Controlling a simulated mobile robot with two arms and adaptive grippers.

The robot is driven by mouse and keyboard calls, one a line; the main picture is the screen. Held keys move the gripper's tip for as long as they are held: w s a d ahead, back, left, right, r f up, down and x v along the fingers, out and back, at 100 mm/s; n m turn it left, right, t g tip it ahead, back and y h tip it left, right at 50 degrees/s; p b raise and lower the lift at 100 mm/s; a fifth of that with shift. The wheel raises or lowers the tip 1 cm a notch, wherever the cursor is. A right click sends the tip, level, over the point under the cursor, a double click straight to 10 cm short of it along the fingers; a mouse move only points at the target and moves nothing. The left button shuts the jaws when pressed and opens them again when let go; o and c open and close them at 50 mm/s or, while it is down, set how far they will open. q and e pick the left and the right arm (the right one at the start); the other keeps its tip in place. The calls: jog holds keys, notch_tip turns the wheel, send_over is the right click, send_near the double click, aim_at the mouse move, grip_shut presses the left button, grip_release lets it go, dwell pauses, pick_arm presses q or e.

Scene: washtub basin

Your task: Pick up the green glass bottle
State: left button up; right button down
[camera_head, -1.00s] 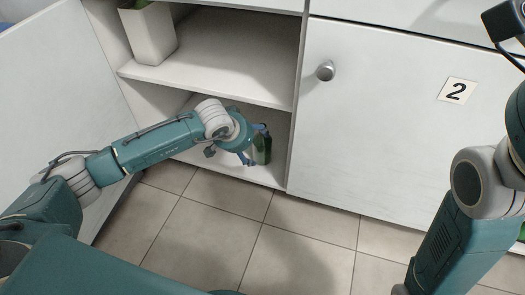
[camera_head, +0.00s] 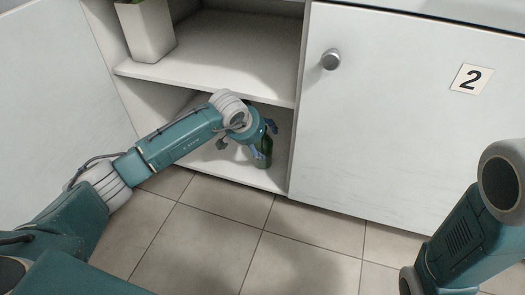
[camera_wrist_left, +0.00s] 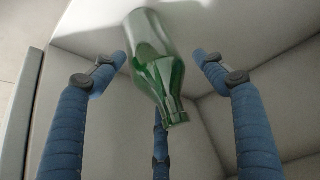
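The green glass bottle (camera_head: 266,150) is on the lower shelf of the open cabinet, near the right inner wall, partly hidden by my left gripper (camera_head: 260,141). In the left wrist view the bottle (camera_wrist_left: 155,62) lies between the spread blue fingers of my left gripper (camera_wrist_left: 158,58). The fingers are open, with a visible gap on the bottle's right side and a smaller one on its left. A third finger shows below the bottle's neck; I cannot tell whether it touches. My right gripper is out of view.
The upper shelf (camera_head: 225,65) overhangs the arm and bears a white plant pot (camera_head: 146,30). The closed white door marked 2 (camera_head: 400,130) is right of the opening. An open door (camera_head: 45,95) stands at left. The tiled floor (camera_head: 205,245) in front is clear.

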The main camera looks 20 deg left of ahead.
pick_arm(q)
grip_shut()
jog(key=shift+r, duration=0.1)
